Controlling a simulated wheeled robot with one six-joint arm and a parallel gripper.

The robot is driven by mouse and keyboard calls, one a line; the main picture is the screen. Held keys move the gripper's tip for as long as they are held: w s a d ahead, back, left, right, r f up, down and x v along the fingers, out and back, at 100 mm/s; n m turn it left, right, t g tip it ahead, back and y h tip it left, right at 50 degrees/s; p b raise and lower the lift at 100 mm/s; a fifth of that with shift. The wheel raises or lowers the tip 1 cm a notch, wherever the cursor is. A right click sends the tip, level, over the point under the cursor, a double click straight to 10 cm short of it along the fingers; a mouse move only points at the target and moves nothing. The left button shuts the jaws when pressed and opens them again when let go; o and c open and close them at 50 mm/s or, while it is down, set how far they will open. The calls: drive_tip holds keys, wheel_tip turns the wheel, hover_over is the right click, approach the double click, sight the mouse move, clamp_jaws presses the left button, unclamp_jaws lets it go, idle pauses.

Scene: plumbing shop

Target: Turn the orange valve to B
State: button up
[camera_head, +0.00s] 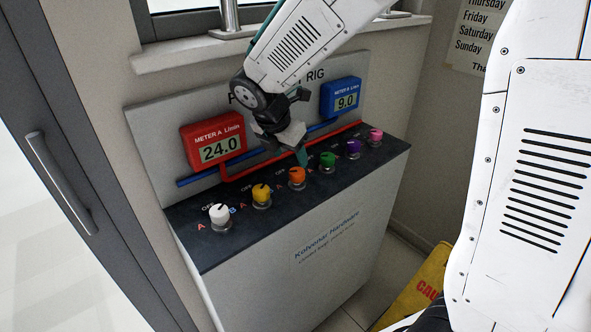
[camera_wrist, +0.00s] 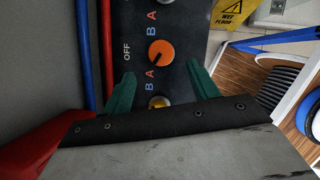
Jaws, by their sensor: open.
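The orange valve (camera_head: 297,175) is a round knob on the dark top of the test rig, third from the left in the row. In the wrist view, the orange valve (camera_wrist: 160,53) lies ahead between the fingers, with a dark pointer mark slanting to the lower left, toward the A side. Its B label (camera_wrist: 152,31) is above-left of it, its A label (camera_wrist: 149,73) below-left, and OFF at left. My gripper (camera_head: 302,156) is above and behind the orange valve, apart from it. In the wrist view, my gripper (camera_wrist: 163,84) has its green fingers apart with nothing between the tips.
A yellow valve (camera_head: 261,194) and green valve (camera_head: 328,160) stand close on either side; white, purple and pink ones are farther along. The red meter A (camera_head: 214,144) reads 24.0; the blue meter B (camera_head: 342,97) reads 9.0. Red and blue pipes run behind the row.

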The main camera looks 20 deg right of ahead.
sight(296, 172)
drive_tip(key=x, duration=0.7)
drive_tip(key=c, duration=1)
